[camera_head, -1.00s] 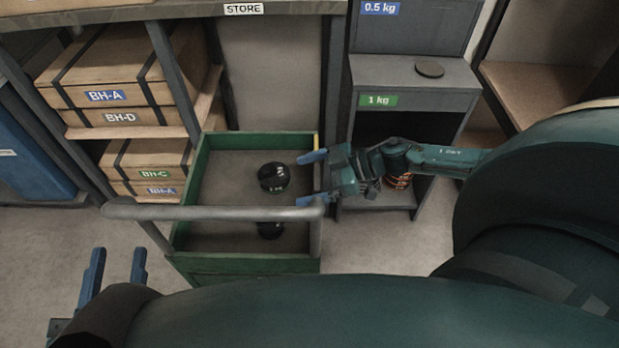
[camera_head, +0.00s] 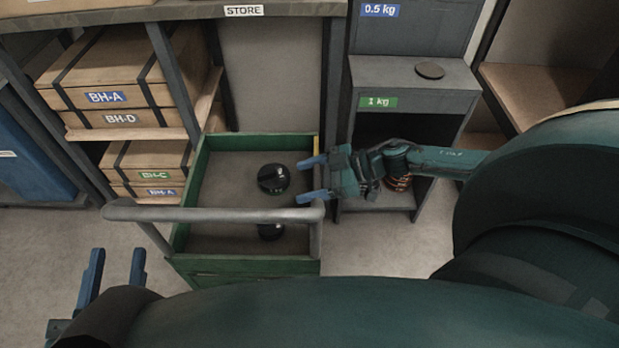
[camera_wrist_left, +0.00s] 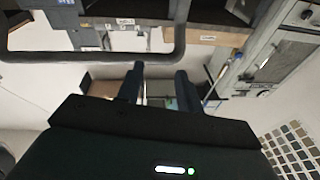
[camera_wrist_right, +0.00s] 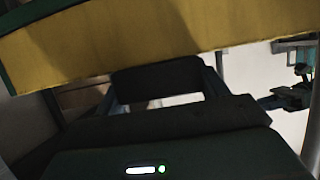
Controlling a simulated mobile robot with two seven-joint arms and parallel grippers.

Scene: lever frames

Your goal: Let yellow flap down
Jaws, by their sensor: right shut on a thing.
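The yellow flap (camera_wrist_right: 120,45) fills the top of the right wrist view as a broad yellow panel. In the head view only a thin yellow edge (camera_head: 317,143) shows at the right side of the green tray (camera_head: 200,165). My right gripper (camera_head: 312,179) is at that right side, its blue fingers pointing left over the edge, spaced apart and shut on the flap. The exact contact is hidden. In the right wrist view its fingers (camera_wrist_right: 167,95) reach the panel's lower edge. My left gripper (camera_head: 117,268) is open and empty at the lower left, away from the tray.
Two rounded black objects (camera_head: 273,179) (camera_head: 270,231) are in the tray. A grey rail (camera_head: 220,213) crosses its near part. A grey stand (camera_head: 420,98) labelled 1 kg is behind my right gripper. Wooden boxes (camera_head: 130,75) fill the left shelf. Floor at the left front is free.

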